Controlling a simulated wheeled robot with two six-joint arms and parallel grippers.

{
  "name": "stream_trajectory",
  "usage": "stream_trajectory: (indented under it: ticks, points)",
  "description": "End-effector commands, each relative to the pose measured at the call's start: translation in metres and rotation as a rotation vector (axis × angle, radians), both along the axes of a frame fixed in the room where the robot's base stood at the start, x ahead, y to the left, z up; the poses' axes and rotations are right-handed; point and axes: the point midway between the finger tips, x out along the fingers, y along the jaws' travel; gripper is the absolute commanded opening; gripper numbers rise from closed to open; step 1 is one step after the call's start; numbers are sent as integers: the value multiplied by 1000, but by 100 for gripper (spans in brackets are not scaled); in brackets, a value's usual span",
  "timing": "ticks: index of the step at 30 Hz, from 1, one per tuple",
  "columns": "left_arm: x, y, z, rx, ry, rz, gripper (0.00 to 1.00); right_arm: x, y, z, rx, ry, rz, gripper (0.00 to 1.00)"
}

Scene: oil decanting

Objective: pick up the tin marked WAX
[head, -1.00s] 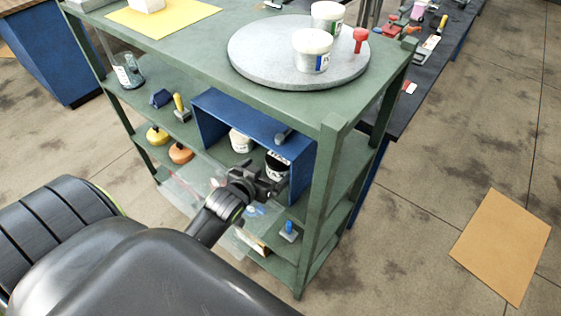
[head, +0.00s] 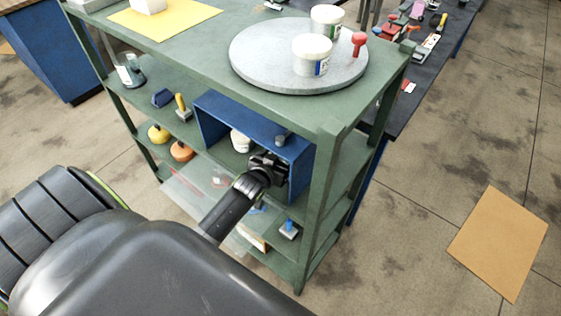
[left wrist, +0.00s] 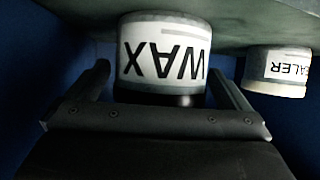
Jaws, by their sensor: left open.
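The tin marked WAX (left wrist: 163,55) shows upside down in the left wrist view, with a white label and a dark band at one end. It stands in the blue open-fronted box (head: 240,112) on the shelf. My left gripper (head: 270,163) is at the box's opening and hides the tin in the head view. It is open, with one finger on each side of the tin; I cannot tell whether either finger touches it. A second tin, its label ending in EALER (left wrist: 278,72), stands beside it and shows as a pale tin in the head view (head: 241,141). My right gripper is not in view.
The green shelf unit's top (head: 195,50) overhangs the box and carries a grey round turntable (head: 255,80) with two white tubs. Yellow (head: 158,134) and orange (head: 181,151) round items sit left of the box.

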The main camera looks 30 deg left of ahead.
Motion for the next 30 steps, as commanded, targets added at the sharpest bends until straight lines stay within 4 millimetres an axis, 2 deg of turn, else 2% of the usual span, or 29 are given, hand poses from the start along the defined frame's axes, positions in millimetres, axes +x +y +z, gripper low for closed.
stream_trajectory:
  ticks: [11, 24, 30]
  points:
    - [5, 1, -3, 1, 0, 0, 100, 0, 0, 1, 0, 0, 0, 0]
    - [5, 1, -3, 1, 0, 0, 44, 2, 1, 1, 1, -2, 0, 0]
    - [6, 1, -1, 1, -4, -1, 44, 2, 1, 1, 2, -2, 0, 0]
